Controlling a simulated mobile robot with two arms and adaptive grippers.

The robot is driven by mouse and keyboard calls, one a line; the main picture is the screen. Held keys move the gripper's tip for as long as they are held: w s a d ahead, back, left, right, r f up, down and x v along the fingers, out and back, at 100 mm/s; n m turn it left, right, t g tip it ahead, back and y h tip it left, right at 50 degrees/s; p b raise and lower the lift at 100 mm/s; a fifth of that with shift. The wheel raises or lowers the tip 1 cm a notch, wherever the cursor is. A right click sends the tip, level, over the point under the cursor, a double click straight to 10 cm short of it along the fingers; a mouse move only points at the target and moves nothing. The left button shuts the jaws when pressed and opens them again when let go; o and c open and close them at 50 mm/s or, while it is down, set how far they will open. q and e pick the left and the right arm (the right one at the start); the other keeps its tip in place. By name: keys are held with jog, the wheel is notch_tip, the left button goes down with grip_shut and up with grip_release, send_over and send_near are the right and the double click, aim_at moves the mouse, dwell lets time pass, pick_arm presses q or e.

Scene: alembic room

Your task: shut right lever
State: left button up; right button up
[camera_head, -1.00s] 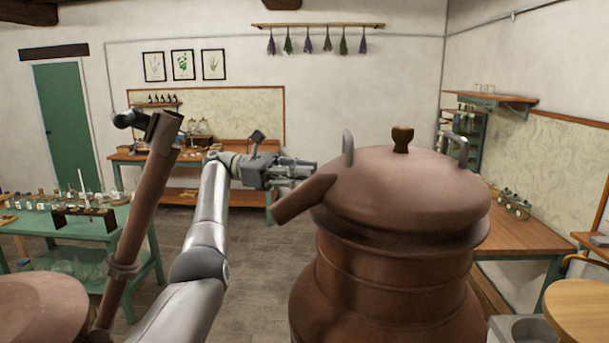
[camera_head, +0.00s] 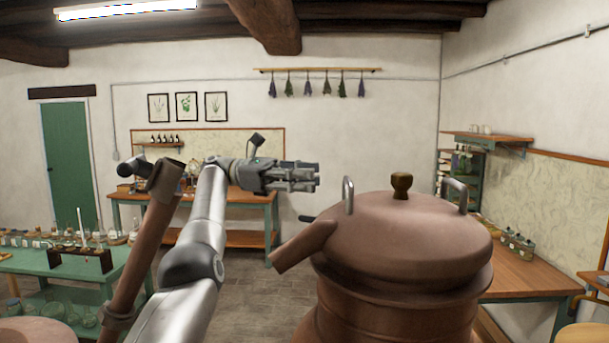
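My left gripper (camera_head: 317,178) points right, just above and left of the copper still's domed lid (camera_head: 410,245). It looks empty and apart from the lid; it is seen side-on, so its finger gap is unclear. A small dark handle-like part (camera_head: 307,218) shows left of the lid, below the gripper; I cannot tell whether it is the right lever. No part is clearly recognizable as that lever. My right gripper is out of view.
The lid has two metal loop handles (camera_head: 348,195), a knob (camera_head: 401,185) and a copper spout (camera_head: 300,247). A copper pipe (camera_head: 140,255) rises at left. Benches with glassware stand behind and left. Floor (camera_head: 240,285) between them is clear.

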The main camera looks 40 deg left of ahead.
pick_arm(q)
jog(key=shift+r, duration=0.35)
